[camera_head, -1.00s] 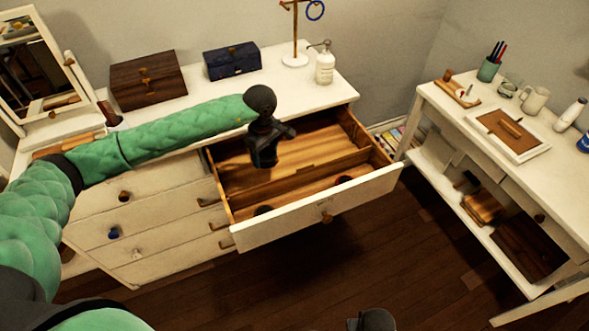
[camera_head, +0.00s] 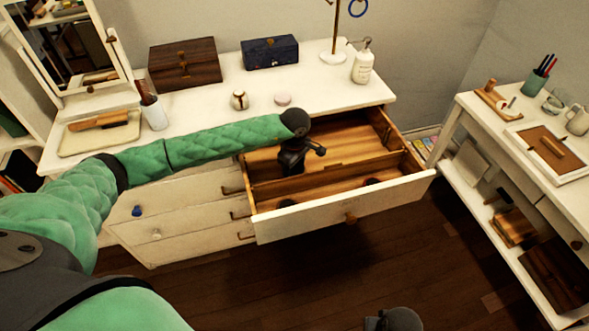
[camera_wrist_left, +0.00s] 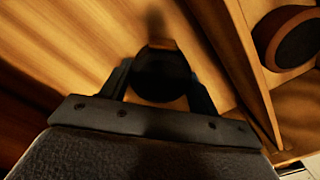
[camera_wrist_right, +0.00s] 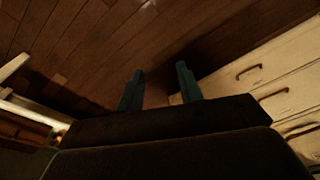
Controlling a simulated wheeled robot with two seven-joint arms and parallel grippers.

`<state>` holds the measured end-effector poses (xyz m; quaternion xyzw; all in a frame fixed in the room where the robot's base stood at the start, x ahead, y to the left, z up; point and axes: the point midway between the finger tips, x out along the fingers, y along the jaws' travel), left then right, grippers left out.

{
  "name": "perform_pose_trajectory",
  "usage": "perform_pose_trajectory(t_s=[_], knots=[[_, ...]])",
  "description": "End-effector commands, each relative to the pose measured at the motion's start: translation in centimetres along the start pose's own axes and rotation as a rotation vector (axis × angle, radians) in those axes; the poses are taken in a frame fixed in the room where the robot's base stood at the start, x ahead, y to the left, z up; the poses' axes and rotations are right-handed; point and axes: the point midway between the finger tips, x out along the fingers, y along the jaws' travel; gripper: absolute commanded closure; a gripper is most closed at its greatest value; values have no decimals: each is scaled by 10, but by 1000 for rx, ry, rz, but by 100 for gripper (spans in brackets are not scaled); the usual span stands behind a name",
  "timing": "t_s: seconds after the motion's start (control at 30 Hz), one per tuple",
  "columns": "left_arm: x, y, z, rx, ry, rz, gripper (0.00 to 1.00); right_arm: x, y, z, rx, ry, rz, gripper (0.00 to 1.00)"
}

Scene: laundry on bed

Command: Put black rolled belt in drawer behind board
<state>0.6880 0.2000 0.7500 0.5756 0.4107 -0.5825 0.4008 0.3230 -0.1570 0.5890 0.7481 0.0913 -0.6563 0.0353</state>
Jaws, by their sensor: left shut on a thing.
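The open drawer (camera_head: 345,212) has a wooden board (camera_head: 318,172) dividing it into a back and a front compartment. My left gripper (camera_head: 292,168) reaches down into the back compartment, behind the board. In the left wrist view, it is shut on the black rolled belt (camera_wrist_left: 163,78), held over the wooden drawer floor with the board (camera_wrist_left: 246,62) to its right. Whether the belt touches the floor is unclear; the gripper hides it in the head view. My right gripper (camera_wrist_right: 160,75) is open and empty above the dark floor.
Dark round rolled items lie in the front compartment, one at left (camera_head: 287,203) and one at right (camera_head: 372,181). The dresser top holds a brown box (camera_head: 185,63), a blue box (camera_head: 270,52) and a white bottle (camera_head: 362,66). A white side table (camera_head: 480,110) stands at right.

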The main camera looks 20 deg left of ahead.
Motion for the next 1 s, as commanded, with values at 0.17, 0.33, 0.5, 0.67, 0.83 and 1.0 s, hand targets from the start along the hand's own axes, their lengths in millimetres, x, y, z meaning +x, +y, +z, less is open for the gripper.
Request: perform_pose_trajectory(t_s=[0.17, 0.33, 0.5, 0.67, 0.83, 1.0], knots=[[3, 0, 0, 0, 0, 1, 66, -4, 0, 0, 0, 0, 0, 64], [3, 0, 0, 0, 0, 1, 66, -3, 0, 0, 0, 0, 0, 64], [4, 0, 0, 0, 0, 1, 66, -8, -1, -1, 0, 1, -1, 64], [5, 0, 0, 0, 0, 1, 66, -11, -1, 1, -1, -3, -1, 64], [5, 0, 0, 0, 0, 1, 28, -14, -1, 1, -1, -3, -1, 64], [5, 0, 0, 0, 0, 1, 18, -14, -1, 1, -1, -2, -1, 64]])
